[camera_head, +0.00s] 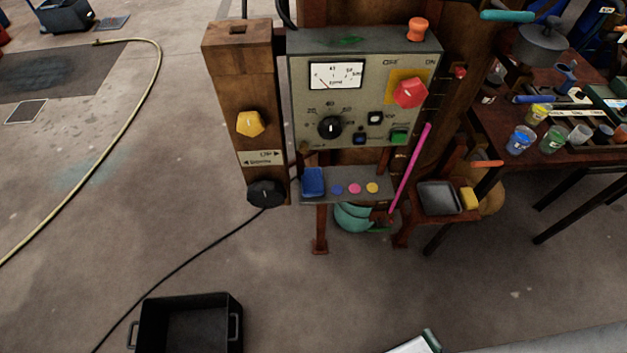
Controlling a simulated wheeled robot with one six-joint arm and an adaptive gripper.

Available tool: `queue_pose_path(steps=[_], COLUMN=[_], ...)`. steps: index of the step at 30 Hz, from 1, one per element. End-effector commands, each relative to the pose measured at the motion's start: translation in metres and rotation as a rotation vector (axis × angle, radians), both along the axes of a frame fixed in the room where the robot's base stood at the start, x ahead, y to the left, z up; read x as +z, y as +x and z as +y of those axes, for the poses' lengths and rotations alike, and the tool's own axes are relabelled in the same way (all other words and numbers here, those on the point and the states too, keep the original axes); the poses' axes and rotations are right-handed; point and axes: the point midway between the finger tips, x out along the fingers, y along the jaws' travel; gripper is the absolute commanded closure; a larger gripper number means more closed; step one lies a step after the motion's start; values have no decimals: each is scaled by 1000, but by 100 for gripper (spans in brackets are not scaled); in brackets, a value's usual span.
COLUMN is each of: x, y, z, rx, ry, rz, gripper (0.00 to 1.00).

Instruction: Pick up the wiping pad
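I cannot tell for sure which thing is the wiping pad. A small blue block (313,182) stands at the left end of the grey shelf (385,190) below the control panel. A small yellow block (469,198), like a sponge, sits at the right beside a grey tray (438,199) on a low wooden stand. Nothing is touching either block from above. My gripper is not in view.
The control panel (303,100) with knobs and a gauge rises above the shelf. A magenta rod (410,170) leans beside it. A black bin (236,303) stands on the floor. A dark cable crosses the floor. A table with cups (520,140) is at right.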

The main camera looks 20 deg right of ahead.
Motion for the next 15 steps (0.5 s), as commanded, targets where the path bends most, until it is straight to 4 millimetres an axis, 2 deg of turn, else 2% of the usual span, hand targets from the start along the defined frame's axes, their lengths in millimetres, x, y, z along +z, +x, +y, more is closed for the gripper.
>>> queue_pose_path(steps=[11, 12, 15], x=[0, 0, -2], y=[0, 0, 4], z=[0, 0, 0], rx=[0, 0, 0], ry=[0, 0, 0], rz=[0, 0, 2], gripper=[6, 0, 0])
